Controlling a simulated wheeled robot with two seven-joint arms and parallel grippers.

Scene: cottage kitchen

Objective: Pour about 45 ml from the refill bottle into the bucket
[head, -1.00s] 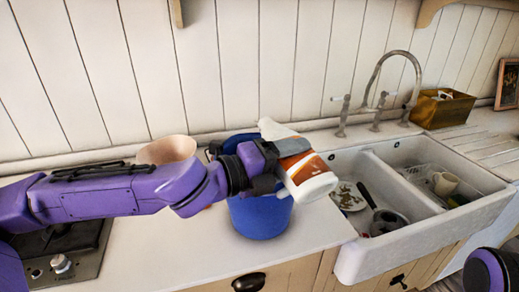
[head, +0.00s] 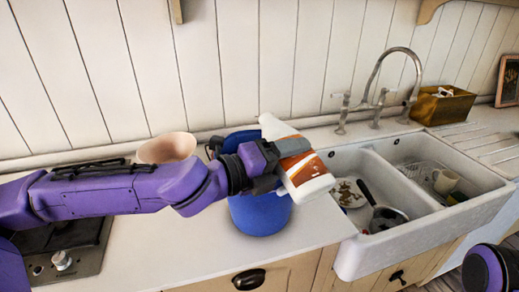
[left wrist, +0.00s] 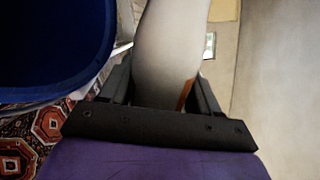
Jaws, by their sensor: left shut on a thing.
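The refill bottle (head: 308,176) is white with an orange-brown label. My left gripper (head: 281,164) is shut on its middle. The bottle is tilted, its white upper end toward the back left and its base toward the front right. The blue bucket (head: 260,216) stands on the counter, below and behind the gripper, which hides part of its rim. In the left wrist view the bottle (left wrist: 168,45) rises between the fingers, and the bucket (left wrist: 50,45) is beside it at left. The bottle's mouth and any liquid cannot be made out. My right gripper is out of view.
A pinkish bowl (head: 167,148) stands behind my left arm. A white double sink (head: 345,250) with dishes is at right, with a tap (head: 384,80) behind it. A hob (head: 75,250) is at front left. The counter front (head: 180,250) is clear.

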